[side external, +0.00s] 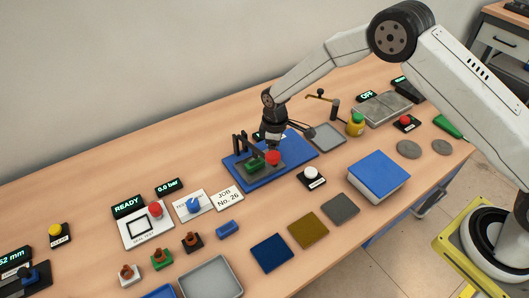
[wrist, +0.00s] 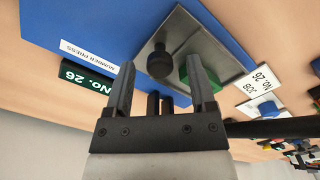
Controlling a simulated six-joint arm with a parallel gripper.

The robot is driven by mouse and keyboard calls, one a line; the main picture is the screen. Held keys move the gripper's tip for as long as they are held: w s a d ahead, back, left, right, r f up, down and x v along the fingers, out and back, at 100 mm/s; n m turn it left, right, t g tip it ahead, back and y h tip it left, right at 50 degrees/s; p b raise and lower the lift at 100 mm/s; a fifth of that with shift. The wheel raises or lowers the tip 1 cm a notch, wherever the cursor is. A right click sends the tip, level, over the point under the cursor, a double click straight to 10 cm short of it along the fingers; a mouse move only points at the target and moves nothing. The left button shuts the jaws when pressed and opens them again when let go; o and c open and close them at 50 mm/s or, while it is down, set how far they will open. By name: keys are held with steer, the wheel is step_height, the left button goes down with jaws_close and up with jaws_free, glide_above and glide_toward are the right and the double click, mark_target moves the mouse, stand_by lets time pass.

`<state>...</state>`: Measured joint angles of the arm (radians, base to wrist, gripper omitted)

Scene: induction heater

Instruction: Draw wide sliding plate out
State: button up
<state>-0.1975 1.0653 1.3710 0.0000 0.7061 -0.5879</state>
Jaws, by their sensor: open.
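A blue base (side external: 243,180) marked NUMBER PRESS in the wrist view (wrist: 90,25) carries a grey metal plate (wrist: 182,28), which I take for the wide sliding plate. On this plate stand a black round knob (wrist: 160,60) and a green block (side external: 254,166). The green block is partly behind one finger in the wrist view. My gripper (side external: 273,146) is over the base, fingers apart and empty. In the wrist view its fingertips (wrist: 161,62) lie on either side of the knob in the picture. I cannot tell their height above it.
A red knob (side external: 272,157) shows beside the green block. A dark upright frame (side external: 240,145) stands on the base. A JOB No. 26 card (side external: 228,198) lies in front left, and a white-button box (side external: 311,177) to the right. A grey tray (side external: 326,136) lies behind right.

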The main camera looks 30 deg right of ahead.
steer(key=shift+f, duration=0.25)
jaws_close()
stand_by(1.4)
